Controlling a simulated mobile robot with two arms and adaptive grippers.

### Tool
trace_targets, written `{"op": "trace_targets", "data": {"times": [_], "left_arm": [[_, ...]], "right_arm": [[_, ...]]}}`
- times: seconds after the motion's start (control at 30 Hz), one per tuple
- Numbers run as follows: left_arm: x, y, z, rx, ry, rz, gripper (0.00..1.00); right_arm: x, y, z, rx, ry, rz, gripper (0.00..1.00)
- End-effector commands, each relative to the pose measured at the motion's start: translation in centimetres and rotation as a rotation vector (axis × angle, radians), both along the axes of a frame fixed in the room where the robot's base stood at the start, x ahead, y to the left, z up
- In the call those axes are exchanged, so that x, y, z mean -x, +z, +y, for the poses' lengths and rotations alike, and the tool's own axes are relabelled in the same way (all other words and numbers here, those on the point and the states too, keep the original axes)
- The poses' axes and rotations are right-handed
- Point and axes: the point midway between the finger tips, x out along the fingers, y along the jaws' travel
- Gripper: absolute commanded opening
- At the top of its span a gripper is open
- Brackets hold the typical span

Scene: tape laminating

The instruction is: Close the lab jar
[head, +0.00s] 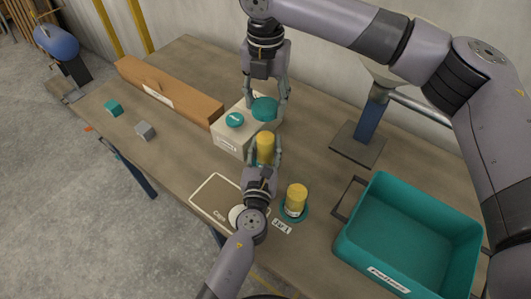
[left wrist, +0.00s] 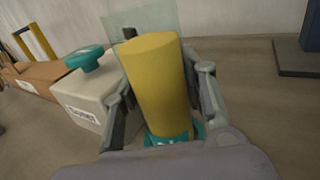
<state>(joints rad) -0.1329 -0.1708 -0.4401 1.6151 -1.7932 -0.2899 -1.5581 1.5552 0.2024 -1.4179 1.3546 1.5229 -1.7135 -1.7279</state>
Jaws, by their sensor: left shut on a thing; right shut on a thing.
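A yellow jar (head: 265,146) stands near the middle of the table, between the fingers of my left gripper (head: 264,155). My left gripper is shut on it. In the left wrist view the yellow jar (left wrist: 158,82) fills the middle, with teal at its foot. My right gripper (head: 266,100) points down just behind the jar, shut on a round teal lid (head: 264,108). The lid is apart from the jar in the picture; its exact height is unclear. A second yellow jar (head: 296,197) stands on a teal base to the right.
A pale box (head: 229,142) with a teal knob (head: 235,119) stands left of the held jar. A Caps mat (head: 208,193) lies in front. A teal crate (head: 458,222) is at right, a stand (head: 357,145) behind it. A cardboard box (head: 180,97) and small cubes lie left.

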Motion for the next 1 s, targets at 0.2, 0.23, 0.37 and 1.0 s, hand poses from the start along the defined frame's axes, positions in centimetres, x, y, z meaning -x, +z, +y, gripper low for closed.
{"op": "trace_targets", "data": {"times": [0.2, 0.23, 0.37, 1.0], "left_arm": [[0.0, 0.0, 0.0, 0.000, 0.000, 0.000, 0.15], [0.0, 0.0, 0.0, 0.000, 0.000, 0.000, 0.13], [0.0, 0.0, 0.0, -0.001, 0.000, 0.000, 0.05], [0.0, 0.0, 0.0, -0.001, 0.000, 0.000, 0.00]], "right_arm": [[0.0, 0.0, 0.0, 0.000, 0.000, 0.000, 0.38], [0.0, 0.0, 0.0, 0.000, 0.000, 0.000, 0.38], [0.0, 0.0, 0.0, 0.000, 0.000, 0.000, 0.38], [0.0, -4.4, 0.0, 0.000, 0.000, 0.001, 0.38]]}}
